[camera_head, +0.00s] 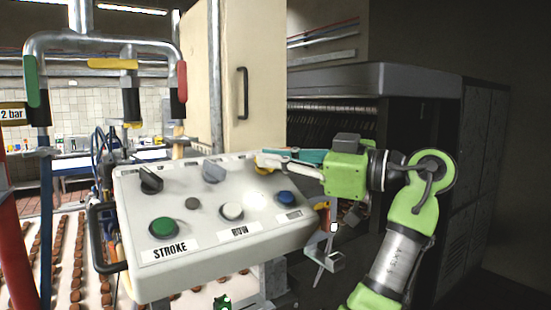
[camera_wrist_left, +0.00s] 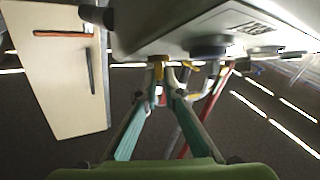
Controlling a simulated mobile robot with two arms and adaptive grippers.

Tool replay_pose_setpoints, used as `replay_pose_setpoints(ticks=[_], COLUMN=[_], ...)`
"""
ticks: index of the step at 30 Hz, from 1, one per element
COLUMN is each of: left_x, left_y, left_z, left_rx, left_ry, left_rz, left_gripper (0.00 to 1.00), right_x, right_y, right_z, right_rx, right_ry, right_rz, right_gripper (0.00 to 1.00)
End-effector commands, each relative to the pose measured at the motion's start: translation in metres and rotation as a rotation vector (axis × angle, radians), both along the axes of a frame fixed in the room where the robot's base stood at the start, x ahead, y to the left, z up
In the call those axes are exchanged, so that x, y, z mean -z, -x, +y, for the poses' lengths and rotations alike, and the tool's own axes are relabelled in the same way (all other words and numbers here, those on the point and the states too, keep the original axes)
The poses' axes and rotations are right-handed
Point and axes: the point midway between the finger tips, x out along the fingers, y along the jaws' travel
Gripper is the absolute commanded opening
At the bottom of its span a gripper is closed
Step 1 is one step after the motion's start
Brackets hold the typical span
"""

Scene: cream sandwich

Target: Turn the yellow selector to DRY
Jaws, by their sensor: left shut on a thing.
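The yellow selector (camera_head: 262,168) is at the upper right of the white control panel (camera_head: 130,195). My left gripper (camera_head: 266,160) is shut on the yellow selector, its fingers reaching in from the right and covering part of it. In the left wrist view, the yellow selector (camera_wrist_left: 158,72) shows between the tips of my left gripper (camera_wrist_left: 165,82), below the panel's edge. The labels above the selectors, DRY among them, are too small or too hidden to read, so I cannot tell where the selector points. My right gripper is not in view.
A grey selector (camera_head: 214,172) and a black selector (camera_head: 151,180) sit left of the yellow one. Green (camera_head: 163,228), white (camera_head: 232,211) and blue (camera_head: 286,199) buttons lie below. Pipes with coloured handles stand at left. A dark machine (camera_head: 400,80) stands behind my arm.

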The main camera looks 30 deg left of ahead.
Motion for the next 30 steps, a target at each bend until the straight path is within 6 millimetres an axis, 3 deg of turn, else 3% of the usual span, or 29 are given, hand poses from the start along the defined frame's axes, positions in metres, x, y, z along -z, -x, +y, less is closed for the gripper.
replay_pose_setpoints(ticks=[14,15,16,26,30], left_x=[0.003,0.003,0.003,0.001,0.001], left_y=[0.000,0.000,0.000,0.000,-0.002], left_z=[0.002,0.002,0.002,0.000,-0.012], left_rx=[-0.014,-0.015,-0.014,-0.011,-0.008], left_ry=[0.010,0.011,0.010,0.006,0.005], left_rz=[-0.005,-0.005,-0.005,-0.004,-0.003], left_gripper=[0.00,0.18,0.24,0.24,0.24], right_x=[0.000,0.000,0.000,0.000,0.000], right_y=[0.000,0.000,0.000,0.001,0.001], right_z=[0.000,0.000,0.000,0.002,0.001], right_rx=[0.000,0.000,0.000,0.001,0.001], right_ry=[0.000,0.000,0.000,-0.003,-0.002], right_rz=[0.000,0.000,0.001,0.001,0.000], right_gripper=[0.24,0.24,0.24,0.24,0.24])
